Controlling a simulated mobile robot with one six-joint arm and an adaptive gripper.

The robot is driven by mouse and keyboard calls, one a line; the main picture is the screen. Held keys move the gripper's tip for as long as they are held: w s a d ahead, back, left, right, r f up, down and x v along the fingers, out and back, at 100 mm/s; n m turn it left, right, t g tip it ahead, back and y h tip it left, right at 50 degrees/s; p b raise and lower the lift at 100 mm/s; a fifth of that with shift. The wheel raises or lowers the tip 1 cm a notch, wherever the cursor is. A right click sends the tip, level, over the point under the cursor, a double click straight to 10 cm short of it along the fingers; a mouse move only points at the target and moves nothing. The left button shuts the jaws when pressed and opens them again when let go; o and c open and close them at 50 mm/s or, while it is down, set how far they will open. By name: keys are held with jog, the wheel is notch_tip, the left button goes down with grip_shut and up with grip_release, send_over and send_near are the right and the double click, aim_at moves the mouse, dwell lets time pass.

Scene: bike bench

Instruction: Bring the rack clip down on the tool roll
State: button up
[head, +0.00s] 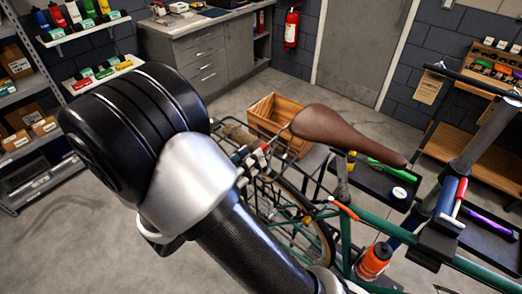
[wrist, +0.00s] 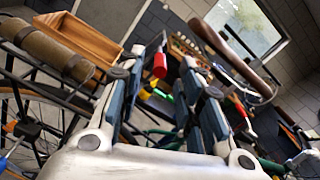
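The tool roll (wrist: 45,48) is a tan-brown roll with dark straps, lying on the black rear rack at the upper left of the wrist view. In the head view a bit of the tool roll (head: 237,133) shows behind my arm. My gripper (wrist: 163,66) is open, its two blue-grey fingers apart, to the right of the roll in the wrist view. A red-tipped part (wrist: 160,64), seemingly the rack clip's end, appears between the fingertips. I cannot tell whether a finger touches it. My arm hides much of the rack in the head view.
A wooden crate (head: 281,122) is beyond the rack. The brown saddle (head: 338,135) and green bike frame (head: 395,243) are close on the right. An orange bottle (head: 374,261) sits on the frame. Open floor lies at the left.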

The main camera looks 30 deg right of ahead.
aim_at(264, 147)
jog(key=x, duration=0.5)
jog(key=shift+c, duration=0.6)
grip_shut()
